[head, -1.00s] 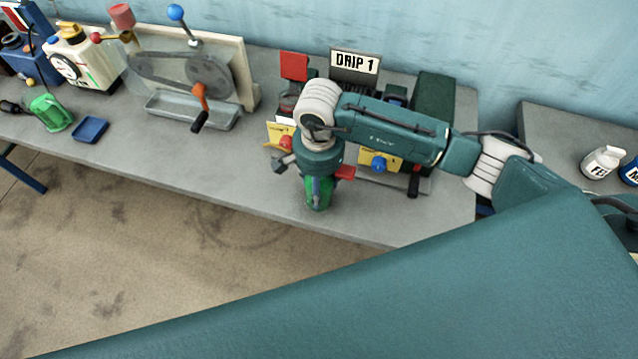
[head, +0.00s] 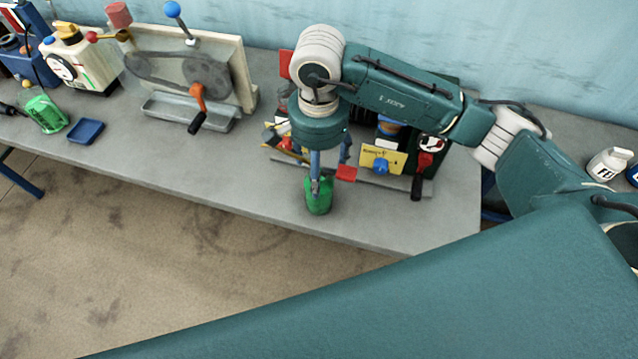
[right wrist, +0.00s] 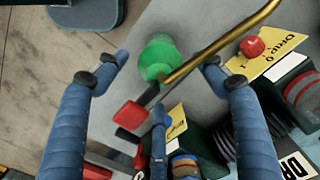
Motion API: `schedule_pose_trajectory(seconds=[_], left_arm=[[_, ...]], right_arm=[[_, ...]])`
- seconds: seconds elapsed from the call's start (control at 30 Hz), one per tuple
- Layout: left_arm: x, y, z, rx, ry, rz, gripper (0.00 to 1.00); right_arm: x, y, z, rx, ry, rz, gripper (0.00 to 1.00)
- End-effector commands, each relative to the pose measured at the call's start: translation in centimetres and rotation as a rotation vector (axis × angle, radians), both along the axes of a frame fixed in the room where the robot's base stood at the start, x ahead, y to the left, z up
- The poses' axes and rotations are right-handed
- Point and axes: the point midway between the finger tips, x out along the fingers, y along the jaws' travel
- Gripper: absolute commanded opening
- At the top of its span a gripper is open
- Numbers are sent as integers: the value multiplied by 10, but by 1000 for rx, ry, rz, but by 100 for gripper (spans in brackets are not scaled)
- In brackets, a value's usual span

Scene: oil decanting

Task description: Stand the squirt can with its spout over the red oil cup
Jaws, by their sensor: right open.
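The green squirt can (head: 319,197) stands upright on the bench near its front edge. In the right wrist view, the can (right wrist: 158,54) has a long brass spout (right wrist: 215,50) slanting up to the right, and a red block (right wrist: 130,115) shows beside it. My right gripper (head: 316,178) is above the can. In the wrist view its open fingers (right wrist: 163,62) are spread on either side of the can, with gaps showing. I cannot pick out the red oil cup with certainty; a round red piece (right wrist: 252,46) sits by the "Drip 0" card near the spout. My left gripper is out of view.
Yellow cards (head: 381,158) and a drip rig stand behind the can, partly hidden by my arm. A belt machine (head: 185,75), a blue tray (head: 86,131) and another green container (head: 46,114) are to the left. The bench front between them is clear.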

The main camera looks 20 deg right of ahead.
Motion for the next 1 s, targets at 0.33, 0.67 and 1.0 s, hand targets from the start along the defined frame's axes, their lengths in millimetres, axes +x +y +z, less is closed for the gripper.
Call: schedule_pose_trajectory(seconds=[0.33, 0.67, 1.0], left_arm=[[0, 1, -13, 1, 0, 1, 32], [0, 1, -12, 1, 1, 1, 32], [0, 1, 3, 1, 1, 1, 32]], right_arm=[[0, 0, 37, 0, 0, 1, 70], [0, 0, 38, 0, 0, 0, 70], [0, 0, 53, 0, 0, 0, 70]])
